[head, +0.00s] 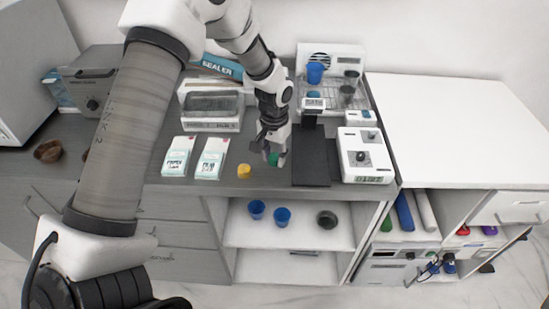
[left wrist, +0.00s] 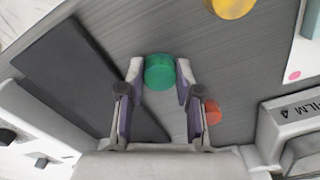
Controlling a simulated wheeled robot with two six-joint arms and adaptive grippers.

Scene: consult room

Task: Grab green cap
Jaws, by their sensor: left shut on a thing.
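I cannot tell whether the cap still touches the counter. My right gripper is in neither view.
A yellow cap (head: 244,171) lies to the left, and it also shows in the left wrist view (left wrist: 232,6). An orange-red cap (left wrist: 212,112) is beside one finger.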

